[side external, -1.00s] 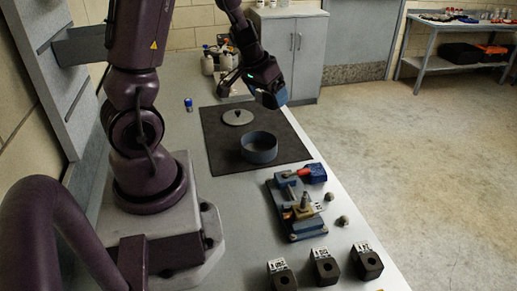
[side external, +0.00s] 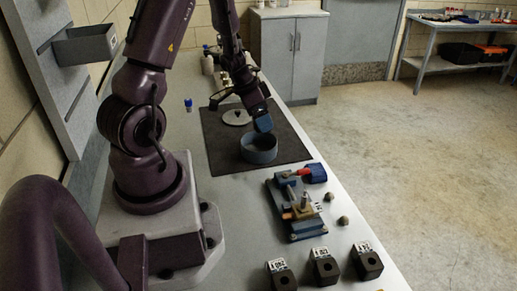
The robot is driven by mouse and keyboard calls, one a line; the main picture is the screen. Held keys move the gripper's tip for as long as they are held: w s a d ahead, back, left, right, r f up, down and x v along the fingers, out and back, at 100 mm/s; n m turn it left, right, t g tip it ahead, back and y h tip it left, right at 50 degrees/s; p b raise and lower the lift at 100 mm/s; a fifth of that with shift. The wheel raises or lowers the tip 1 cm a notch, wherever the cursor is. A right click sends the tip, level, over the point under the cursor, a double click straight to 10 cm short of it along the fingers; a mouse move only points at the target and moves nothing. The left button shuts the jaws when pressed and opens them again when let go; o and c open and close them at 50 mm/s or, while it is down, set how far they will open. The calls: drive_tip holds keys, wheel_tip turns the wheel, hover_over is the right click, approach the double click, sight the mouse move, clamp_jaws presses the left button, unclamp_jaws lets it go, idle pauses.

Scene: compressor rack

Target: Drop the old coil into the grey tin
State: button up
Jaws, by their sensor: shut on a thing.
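The grey tin (side external: 259,150) is a round, open, blue-grey tin standing on the dark mat. My gripper (side external: 261,113) points down just above the tin's back rim. It is shut on a small blue block, which I take to be the old coil (side external: 264,124). The coil hangs over the tin's opening, close to the rim. Whether it touches the rim, I cannot tell. The fingers are small and partly hidden by the coil and the wrist.
A round grey lid (side external: 236,118) lies on the dark mat (side external: 222,152) behind the tin. A blue valve fixture (side external: 293,215) with a bare stem and a red-and-blue plug (side external: 314,173) stands in front. Several black labelled coils (side external: 325,268) line the bench's near edge.

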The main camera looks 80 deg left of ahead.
drive_tip(key=shift+f, duration=1.1)
drive_tip(key=o, duration=0.9)
drive_tip(key=shift+r, duration=0.1)
drive_tip(key=v, duration=1.3)
